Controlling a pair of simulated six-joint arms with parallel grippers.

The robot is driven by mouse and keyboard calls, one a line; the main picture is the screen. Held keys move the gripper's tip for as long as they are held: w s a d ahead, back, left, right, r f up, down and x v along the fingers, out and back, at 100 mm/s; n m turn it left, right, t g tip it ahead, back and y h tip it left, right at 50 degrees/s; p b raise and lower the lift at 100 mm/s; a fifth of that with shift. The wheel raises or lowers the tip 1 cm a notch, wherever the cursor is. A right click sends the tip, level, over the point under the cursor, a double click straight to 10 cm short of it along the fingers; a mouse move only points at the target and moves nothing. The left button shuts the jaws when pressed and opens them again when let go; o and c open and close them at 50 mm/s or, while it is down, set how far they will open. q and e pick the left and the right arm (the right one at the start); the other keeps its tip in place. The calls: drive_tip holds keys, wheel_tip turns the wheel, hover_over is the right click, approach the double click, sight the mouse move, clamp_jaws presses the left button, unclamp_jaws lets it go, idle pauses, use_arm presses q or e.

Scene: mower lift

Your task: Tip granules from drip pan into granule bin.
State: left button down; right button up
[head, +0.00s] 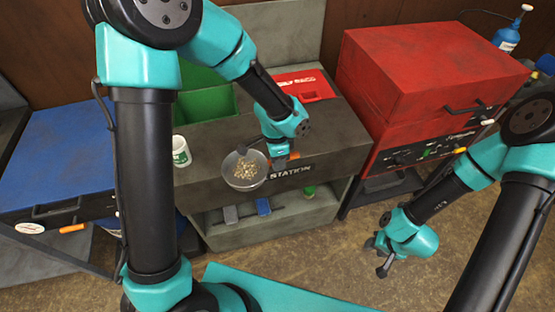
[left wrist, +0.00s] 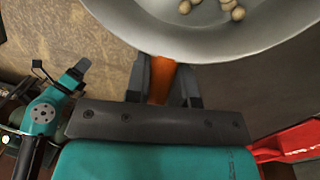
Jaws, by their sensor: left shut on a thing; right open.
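The drip pan (head: 228,179) is a round grey pan with pale granules (head: 246,169) lying in it. It is held roughly level in front of the workbench edge. My left gripper (head: 272,158) is shut on the pan's orange handle; in the left wrist view the handle (left wrist: 161,82) sits between the fingers, and the pan's rim (left wrist: 170,50) and a few round granules (left wrist: 230,8) show above. A green open-topped bin (head: 207,101), probably the granule bin, stands on the bench behind and left of the pan; its inside floor is hidden. My right gripper (head: 382,262) is open and empty over the floor.
A white and green cup (head: 181,151) stands on the bench left of the pan. A red case (head: 306,86) lies at the bench back. A blue-lidded unit (head: 60,155) stands left, a large red machine (head: 420,75) right. My left arm partly covers the green bin's area.

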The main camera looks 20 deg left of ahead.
use_arm(q)
drive_tip(key=w+a+r+n, duration=0.2)
drive_tip(key=w+a+n, duration=0.1)
drive_tip(key=w, duration=0.4)
drive_tip(key=w+a+r+n+t+h, duration=0.1)
drive_tip(key=w+a+r+n, duration=0.2)
drive_tip(key=w+a+n, duration=0.1)
drive_tip(key=w+n, duration=0.1)
drive_tip(key=w, duration=0.1)
drive_tip(key=shift+w+r+n, duration=0.3)
drive_tip(key=shift+w, duration=0.1)
drive_tip(key=shift+d, duration=0.1)
